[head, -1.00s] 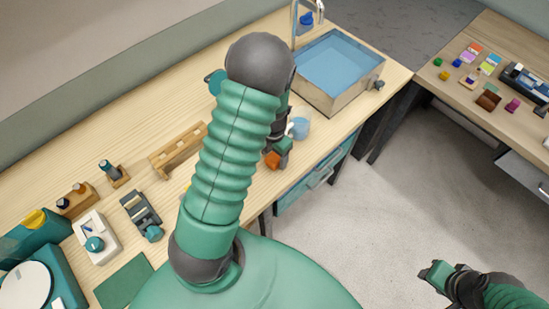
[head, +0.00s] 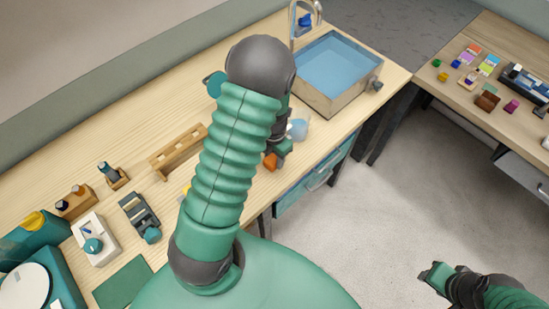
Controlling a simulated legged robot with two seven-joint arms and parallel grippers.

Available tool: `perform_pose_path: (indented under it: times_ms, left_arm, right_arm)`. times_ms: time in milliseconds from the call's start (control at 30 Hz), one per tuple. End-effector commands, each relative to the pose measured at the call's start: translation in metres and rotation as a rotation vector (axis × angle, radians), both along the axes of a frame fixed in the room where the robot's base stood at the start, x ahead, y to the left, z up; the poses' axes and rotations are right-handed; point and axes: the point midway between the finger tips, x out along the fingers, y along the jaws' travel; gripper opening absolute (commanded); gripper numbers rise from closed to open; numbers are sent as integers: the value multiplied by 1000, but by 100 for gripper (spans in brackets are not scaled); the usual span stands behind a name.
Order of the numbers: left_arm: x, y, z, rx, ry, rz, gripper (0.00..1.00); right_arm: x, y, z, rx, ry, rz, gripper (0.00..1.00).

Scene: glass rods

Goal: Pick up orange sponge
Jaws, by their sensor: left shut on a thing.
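The orange sponge (head: 270,162) shows as a small orange patch at the tip of my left gripper (head: 278,152), over the front part of the wooden bench. My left gripper is shut on the sponge; its jaws hide most of it. My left arm covers much of the bench in the middle of the view. My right gripper (head: 435,276) is at the lower right, over the open floor and far from the sponge, with its jaws apart and nothing between them.
A light blue container (head: 298,129) stands just beyond the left gripper. A sink basin (head: 336,70) with blue inside is farther back. A wooden rack (head: 178,151) and several instruments stand left of my arm. A second table (head: 500,110) with small coloured items is at the right.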

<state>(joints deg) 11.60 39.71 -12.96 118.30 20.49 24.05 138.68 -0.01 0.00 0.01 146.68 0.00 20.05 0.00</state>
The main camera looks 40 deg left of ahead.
Motion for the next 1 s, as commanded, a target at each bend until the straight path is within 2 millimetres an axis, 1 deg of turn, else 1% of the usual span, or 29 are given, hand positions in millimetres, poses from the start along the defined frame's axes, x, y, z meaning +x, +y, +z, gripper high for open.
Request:
perform_pose_path:
  times_ms: [167, 333, 467, 567, 700, 800, 900, 1000]
  left_arm:
    - [1, 0, 13, 1, -2, -2, 2]
    - [1, -3, 37, 1, -4, -3, 2]
    - [2, -32, 37, 0, -1, -7, 2]
    - [4, -59, 39, -1, 0, -10, 2]
    - [7, -101, 44, -1, -1, -11, 2]
    - [8, -128, 47, 0, -1, -10, 2]
    - [9, -146, 48, -1, 0, -6, 2]
    - [10, -157, 49, -1, 0, -2, 2]
  right_arm:
    - [0, 0, 0, 0, 0, 0, 36]
    - [0, 0, 0, 0, 0, 0, 36]
    - [0, 0, -1, 0, 0, 0, 36]
    - [0, 0, -1, 0, 0, 0, 36]
    - [0, 0, 1, 0, 0, 0, 36]
    - [0, 0, 3, 0, 0, 0, 36]
    - [0, 0, 4, 0, 0, 0, 36]
    - [0, 0, 4, 0, 0, 0, 36]
